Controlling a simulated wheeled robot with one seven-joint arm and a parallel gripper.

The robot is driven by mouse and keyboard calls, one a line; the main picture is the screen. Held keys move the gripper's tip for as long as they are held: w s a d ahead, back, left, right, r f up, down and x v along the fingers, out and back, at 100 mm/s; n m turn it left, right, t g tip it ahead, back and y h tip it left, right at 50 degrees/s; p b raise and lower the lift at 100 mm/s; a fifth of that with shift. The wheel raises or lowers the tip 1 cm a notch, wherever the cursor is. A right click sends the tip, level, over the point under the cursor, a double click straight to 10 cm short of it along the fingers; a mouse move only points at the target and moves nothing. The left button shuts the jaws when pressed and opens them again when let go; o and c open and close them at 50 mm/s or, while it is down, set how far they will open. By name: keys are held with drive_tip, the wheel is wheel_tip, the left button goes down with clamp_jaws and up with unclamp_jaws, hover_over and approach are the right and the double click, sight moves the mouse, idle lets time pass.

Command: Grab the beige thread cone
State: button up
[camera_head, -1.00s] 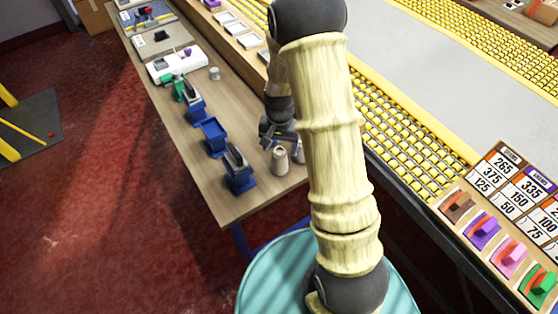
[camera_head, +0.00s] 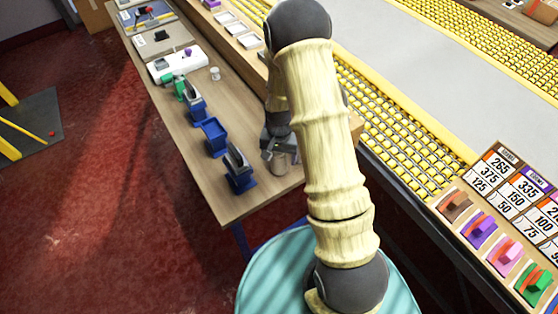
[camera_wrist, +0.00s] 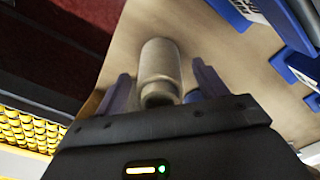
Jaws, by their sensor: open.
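The beige thread cone (camera_wrist: 160,68), greyish beige in this light, stands on the wooden table between the two fingers of my gripper (camera_wrist: 161,76) in the wrist view. The fingers are apart, one on each side of it, with a visible gap at the left. In the head view the cone (camera_head: 279,166) is near the table's front end, partly covered by my gripper (camera_head: 277,150) just above it. Contact with the cone cannot be made out.
Blue holders (camera_head: 239,170) stand on the table (camera_head: 232,206) left of the cone. A small grey cup-like piece (camera_head: 215,73) is farther back. The yellow roller conveyor (camera_head: 400,140) runs along the right. A card board with coloured clips (camera_head: 480,230) is at the lower right.

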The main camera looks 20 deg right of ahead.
drive_tip(key=c, duration=1.2)
wheel_tip(320, 180, up, 10)
drive_tip(key=shift+s+r+b, duration=0.1)
drive_tip(key=shift+b, duration=0.6)
